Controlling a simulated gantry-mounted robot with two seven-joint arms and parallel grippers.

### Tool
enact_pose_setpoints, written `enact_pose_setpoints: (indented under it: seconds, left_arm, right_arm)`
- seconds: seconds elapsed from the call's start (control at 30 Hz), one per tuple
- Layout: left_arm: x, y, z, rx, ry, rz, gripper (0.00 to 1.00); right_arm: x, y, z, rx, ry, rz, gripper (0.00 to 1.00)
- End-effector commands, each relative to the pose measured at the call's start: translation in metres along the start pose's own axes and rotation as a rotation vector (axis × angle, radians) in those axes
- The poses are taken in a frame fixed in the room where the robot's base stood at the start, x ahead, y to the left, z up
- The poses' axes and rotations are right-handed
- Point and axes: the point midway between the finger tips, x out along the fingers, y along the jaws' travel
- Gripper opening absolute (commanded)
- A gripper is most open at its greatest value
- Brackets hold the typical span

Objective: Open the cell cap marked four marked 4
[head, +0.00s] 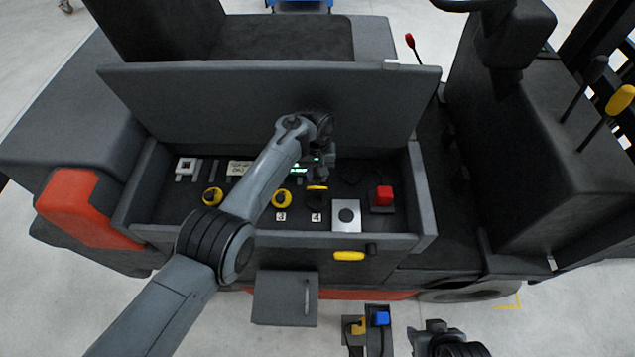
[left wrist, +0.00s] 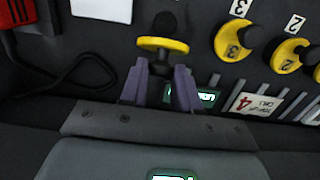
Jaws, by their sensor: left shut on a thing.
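The yellow cell cap marked four (head: 317,187) sits in the battery compartment, above a white label (head: 316,217) reading 4. My left gripper (left wrist: 162,82) reaches down over it and is shut on this cap, which also shows in the left wrist view (left wrist: 163,44). The cap's yellow disc is seen nearly edge-on, with a black round part beyond it. The other yellow caps, such as cap three (head: 281,199), show their faces. The head view partly hides my left fingers behind the wrist. My right gripper (head: 432,335) is at the bottom edge, its fingers unclear.
A card with a red 4 (left wrist: 257,103) lies in the compartment. A red block (head: 383,196) and a silver plate (head: 346,215) are right of cap four. The raised lid (head: 240,100) stands behind. A box with blue and yellow parts (head: 353,342) is at the bottom.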

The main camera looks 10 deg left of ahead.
Motion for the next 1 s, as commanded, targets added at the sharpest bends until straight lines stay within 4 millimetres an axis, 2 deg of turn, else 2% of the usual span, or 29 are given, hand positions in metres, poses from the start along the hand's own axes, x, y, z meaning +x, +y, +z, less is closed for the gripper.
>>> enact_pose_setpoints:
  seconds: [0.07,0.4,0.43,0.57,0.6,0.87,1.0]
  left_arm:
    - [0.003,-0.001,0.000,0.001,-0.015,-0.002,0.01]
    - [-0.001,0.000,0.002,0.005,-0.024,-0.003,0.01]
    - [-0.001,0.000,0.002,0.005,-0.024,-0.003,0.33]
    - [-0.001,0.001,0.001,0.006,-0.023,-0.002,0.53]
    - [-0.001,0.001,0.001,0.006,-0.022,-0.002,0.55]
    - [-0.003,0.001,0.001,0.006,-0.021,-0.001,0.55]
    - [-0.015,0.001,0.001,0.005,-0.020,0.000,0.55]
  right_arm:
    - [0.008,-0.001,0.002,0.002,0.001,-0.002,0.43]
    - [0.006,-0.002,0.001,0.007,0.004,-0.006,0.43]
    - [0.006,-0.002,0.001,0.007,0.004,-0.006,0.43]
    - [0.006,-0.002,0.001,0.007,0.004,-0.006,0.43]
    - [0.006,-0.002,0.001,0.007,0.004,-0.006,0.43]
    - [0.005,-0.001,0.001,0.002,0.003,-0.002,0.43]
    - [0.001,0.000,0.000,-0.003,0.002,0.002,0.43]
